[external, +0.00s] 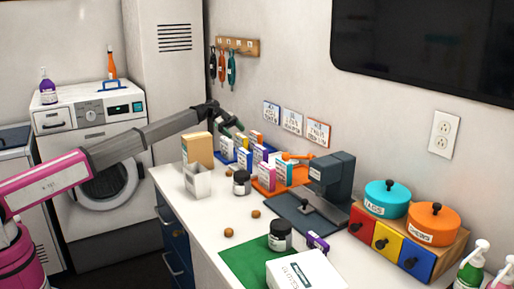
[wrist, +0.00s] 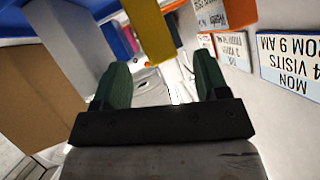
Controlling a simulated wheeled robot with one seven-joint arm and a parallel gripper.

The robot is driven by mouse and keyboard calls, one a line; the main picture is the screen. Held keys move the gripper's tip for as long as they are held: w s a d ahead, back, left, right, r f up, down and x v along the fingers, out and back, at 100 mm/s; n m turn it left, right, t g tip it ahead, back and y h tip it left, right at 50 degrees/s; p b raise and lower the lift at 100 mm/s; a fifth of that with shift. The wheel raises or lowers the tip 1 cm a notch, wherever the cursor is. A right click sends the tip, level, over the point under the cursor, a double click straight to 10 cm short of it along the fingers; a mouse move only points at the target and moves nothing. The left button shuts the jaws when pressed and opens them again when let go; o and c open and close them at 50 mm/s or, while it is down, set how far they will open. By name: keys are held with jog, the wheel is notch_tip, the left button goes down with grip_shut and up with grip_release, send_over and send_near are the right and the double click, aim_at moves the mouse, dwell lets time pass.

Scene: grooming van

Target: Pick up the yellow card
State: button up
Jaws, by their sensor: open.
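The yellow card (external: 255,136) stands among a row of upright small boxes near the wall, mostly hidden behind them in the external view. In the wrist view the yellow card (wrist: 149,28) shows close up, beyond my fingertips and a little left of the middle between them. My gripper (external: 235,125) is above the back of the row, by the wall. In the wrist view my gripper (wrist: 161,72) has its two green fingers wide apart, with nothing held between them.
A tan box (external: 198,150) and a white open container (external: 197,182) stand left of the row. Orange and blue trays hold the upright boxes. Wall signs (external: 293,122) are close on the right. A dark machine (external: 328,188) stands nearer on the counter.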

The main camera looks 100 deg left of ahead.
aim_at(238, 135)
jog(key=x, duration=0.3)
jog(key=shift+w+d+f, duration=0.1)
jog(key=shift+w, duration=0.05)
jog(key=c, duration=1.2)
